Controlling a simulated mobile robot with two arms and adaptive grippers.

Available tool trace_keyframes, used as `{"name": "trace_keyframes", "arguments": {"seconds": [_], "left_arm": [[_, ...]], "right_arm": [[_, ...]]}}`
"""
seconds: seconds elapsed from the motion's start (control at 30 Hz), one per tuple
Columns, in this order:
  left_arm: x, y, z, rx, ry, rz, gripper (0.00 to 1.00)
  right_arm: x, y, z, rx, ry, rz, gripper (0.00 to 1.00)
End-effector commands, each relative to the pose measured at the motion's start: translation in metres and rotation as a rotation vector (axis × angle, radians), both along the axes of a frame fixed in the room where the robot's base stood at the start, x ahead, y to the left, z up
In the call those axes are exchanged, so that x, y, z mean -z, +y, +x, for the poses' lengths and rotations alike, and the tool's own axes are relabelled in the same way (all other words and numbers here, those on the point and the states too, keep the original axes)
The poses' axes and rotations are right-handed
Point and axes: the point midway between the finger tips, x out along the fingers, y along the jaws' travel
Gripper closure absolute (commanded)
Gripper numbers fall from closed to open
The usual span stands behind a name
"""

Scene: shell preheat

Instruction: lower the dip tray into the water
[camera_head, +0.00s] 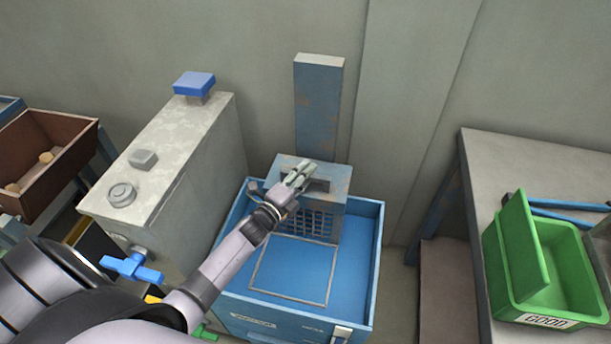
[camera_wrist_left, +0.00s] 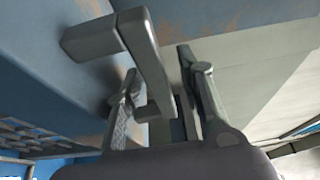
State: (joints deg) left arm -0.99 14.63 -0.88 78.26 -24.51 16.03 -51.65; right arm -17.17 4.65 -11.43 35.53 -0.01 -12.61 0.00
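The blue tank (camera_head: 377,262) stands in the middle of the head view, with a flat blue surface inside it. A thin square frame (camera_head: 291,304) shows at that surface, and a perforated panel (camera_head: 322,226) stands behind it; I cannot tell how deep the dip tray sits. A worn blue-grey housing (camera_head: 338,183) rises at the tank's back, below an upright post (camera_head: 319,105). My left gripper (camera_head: 299,178) is at the housing. In the left wrist view, a grey bar handle (camera_wrist_left: 140,50) reaches between its parted fingers (camera_wrist_left: 158,105). My right gripper is out of view.
A tall grey metal box (camera_head: 205,150) with a blue knob (camera_head: 194,82) stands left of the tank. A blue valve handle (camera_head: 132,268) is on its front. On the right, a table (camera_head: 500,160) carries a green bin (camera_head: 555,300). A brown bin (camera_head: 60,130) stands far left.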

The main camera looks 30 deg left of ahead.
Motion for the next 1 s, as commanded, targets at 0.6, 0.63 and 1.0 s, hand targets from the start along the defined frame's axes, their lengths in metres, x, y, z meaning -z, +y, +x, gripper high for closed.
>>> {"name": "trace_keyframes", "arguments": {"seconds": [0.6, 0.63, 1.0], "left_arm": [[0.001, 0.009, -0.069, 0.001, 0.002, 0.0, 0.65], [0.001, 0.01, -0.075, 0.0, 0.003, 0.0, 0.65], [0.0, 0.016, -0.118, 0.0, 0.0, 0.0, 0.65]], "right_arm": [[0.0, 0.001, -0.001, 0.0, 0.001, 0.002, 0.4], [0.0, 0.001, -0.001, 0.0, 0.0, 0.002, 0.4], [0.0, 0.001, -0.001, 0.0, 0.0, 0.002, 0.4]]}}
